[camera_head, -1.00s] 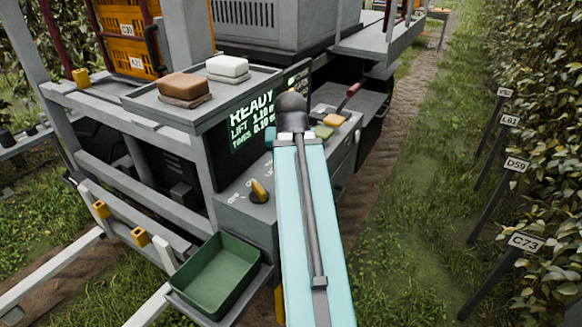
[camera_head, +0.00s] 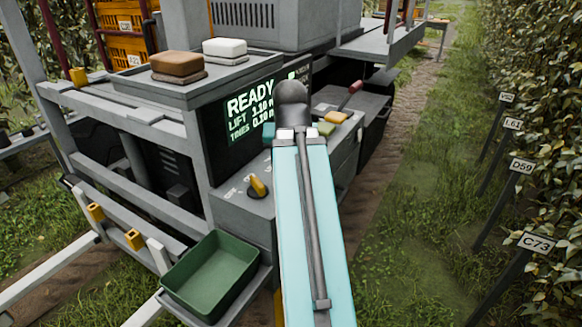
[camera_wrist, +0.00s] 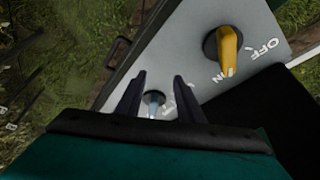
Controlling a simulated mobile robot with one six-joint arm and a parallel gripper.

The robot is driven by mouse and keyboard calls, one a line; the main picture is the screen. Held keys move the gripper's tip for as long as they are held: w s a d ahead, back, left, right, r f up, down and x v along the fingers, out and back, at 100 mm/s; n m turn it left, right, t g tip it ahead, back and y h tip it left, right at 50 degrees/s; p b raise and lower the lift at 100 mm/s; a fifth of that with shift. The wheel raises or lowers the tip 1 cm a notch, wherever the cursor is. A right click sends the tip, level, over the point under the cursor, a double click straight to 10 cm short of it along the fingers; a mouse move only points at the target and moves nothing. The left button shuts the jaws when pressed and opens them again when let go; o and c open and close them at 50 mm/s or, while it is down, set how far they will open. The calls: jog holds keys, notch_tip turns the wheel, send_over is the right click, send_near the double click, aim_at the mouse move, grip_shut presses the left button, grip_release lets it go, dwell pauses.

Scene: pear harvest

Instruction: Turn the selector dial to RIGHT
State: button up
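A small blue-grey knob (camera_wrist: 154,104), which looks like the selector dial, sits on the grey panel in the wrist view. White lettering beside it is partly covered and unreadable. My gripper (camera_wrist: 159,76) is open, its two dark fingers on either side of the knob in the picture. I cannot tell whether they touch it or how far above it they are. In the head view my arm hides this knob and my fingers. A yellow switch (camera_wrist: 229,50) with ON and OFF lettering is on the same panel; it also shows in the head view (camera_head: 258,187).
A screen (camera_head: 250,105) reads READY above the panel. A green tray (camera_head: 212,275) stands at the panel's lower left. Grass and a hedge lie to the right.

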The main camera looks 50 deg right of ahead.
jog(key=shift+s+a+b, duration=0.25)
jog(key=shift+a+b, duration=0.05)
jog(key=shift+b, duration=0.1)
jog(key=shift+s, duration=0.15)
dwell(0.4)
